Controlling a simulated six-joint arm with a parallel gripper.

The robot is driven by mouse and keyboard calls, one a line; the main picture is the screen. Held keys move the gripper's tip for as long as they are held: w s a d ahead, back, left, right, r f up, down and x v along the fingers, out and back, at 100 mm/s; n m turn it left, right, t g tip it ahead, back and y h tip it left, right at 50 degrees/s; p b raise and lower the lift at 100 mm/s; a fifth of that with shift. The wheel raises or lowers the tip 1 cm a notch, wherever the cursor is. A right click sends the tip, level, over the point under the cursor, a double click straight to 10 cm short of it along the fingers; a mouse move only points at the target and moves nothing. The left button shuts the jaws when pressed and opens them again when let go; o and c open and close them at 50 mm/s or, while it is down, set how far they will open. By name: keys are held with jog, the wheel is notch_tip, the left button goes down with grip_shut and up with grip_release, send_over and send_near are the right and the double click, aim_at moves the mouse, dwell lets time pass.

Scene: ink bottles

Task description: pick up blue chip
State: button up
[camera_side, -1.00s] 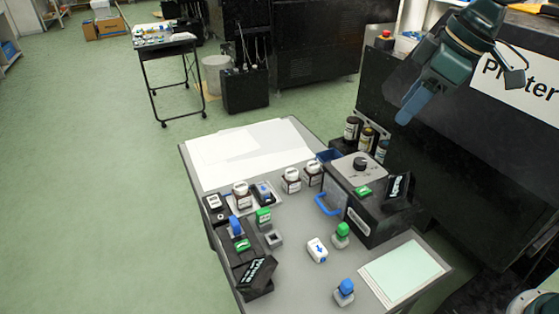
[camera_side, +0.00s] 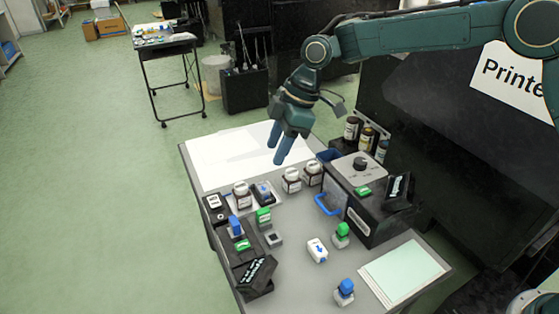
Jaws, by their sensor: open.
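Several small blue pieces show, and I cannot tell for sure which is the blue chip. One blue piece (camera_side: 263,190) sits in a small black holder between the white-capped bottles. A blue-topped piece (camera_side: 235,226) stands upright at the left black unit. Another blue-topped piece (camera_side: 345,287) stands alone near the front edge of the table. A white block (camera_side: 317,250) carries a blue arrow mark. My gripper (camera_side: 278,148) is open and empty, fingers pointing down, above the back of the table and apart from all these pieces.
White-capped bottles (camera_side: 291,180) stand under and near my gripper. A black box with a dial (camera_side: 358,168) and a blue handle (camera_side: 327,205) stands at right. Green-topped pieces (camera_side: 342,233) stand mid-table. White sheets (camera_side: 225,150) lie flat at the back; a pale green pad (camera_side: 403,272) lies front right.

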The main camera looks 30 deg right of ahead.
aim_at(235, 220)
jog(key=w+a+f+n+g, duration=0.1)
jog(key=a+f+n, duration=0.1)
jog(key=a+f, duration=0.3)
notch_tip(235, 220, down, 3)
jog(key=shift+w+a+f+n+y, duration=0.15)
jog(key=shift+w+a+n+y, duration=0.15)
jog(key=shift+w, duration=0.1)
jog(key=shift+f, duration=0.1)
jog(key=shift+x, duration=4.15)
jog(key=shift+f, duration=0.1)
jog(key=shift+x, duration=2.5)
jog(key=shift+a, duration=0.1)
jog(key=c, duration=0.8)
